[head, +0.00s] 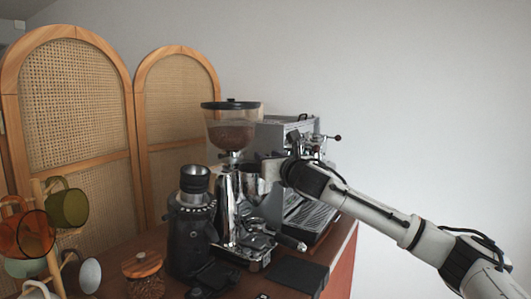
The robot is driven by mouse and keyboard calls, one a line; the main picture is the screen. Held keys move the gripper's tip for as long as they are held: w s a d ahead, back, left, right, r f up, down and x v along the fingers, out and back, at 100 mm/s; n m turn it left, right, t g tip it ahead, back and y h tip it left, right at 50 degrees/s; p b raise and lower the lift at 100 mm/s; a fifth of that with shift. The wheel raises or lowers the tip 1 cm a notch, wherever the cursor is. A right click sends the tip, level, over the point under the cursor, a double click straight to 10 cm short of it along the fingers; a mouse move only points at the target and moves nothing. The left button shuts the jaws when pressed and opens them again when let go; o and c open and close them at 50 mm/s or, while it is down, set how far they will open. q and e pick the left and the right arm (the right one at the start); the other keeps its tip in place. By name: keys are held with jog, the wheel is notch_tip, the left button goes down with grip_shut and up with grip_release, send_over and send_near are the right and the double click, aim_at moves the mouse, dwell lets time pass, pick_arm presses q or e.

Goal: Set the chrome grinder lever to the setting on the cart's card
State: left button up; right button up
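The chrome grinder (229,207) stands on the cart, with a clear bean hopper (231,131) half full of coffee beans and a dark lid on top. My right gripper (262,169) reaches in from the right and is at the grinder's upper body, just below the hopper. I cannot tell whether it touches the grinder or whether its fingers are open. I cannot make out the lever; the gripper covers that side of the grinder's neck. I cannot make out the card or its setting. My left gripper is not in view.
A black grinder (190,235) stands close left of the chrome one. An espresso machine (300,212) is behind and right, partly behind my arm. A wooden-lidded jar (143,275) and a mug rack with an orange mug (27,234) and a green mug (68,208) are at left.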

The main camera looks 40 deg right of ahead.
jog(key=shift+x, duration=0.8)
jog(key=shift+w+d, duration=0.1)
jog(key=shift+w, duration=0.15)
grip_shut()
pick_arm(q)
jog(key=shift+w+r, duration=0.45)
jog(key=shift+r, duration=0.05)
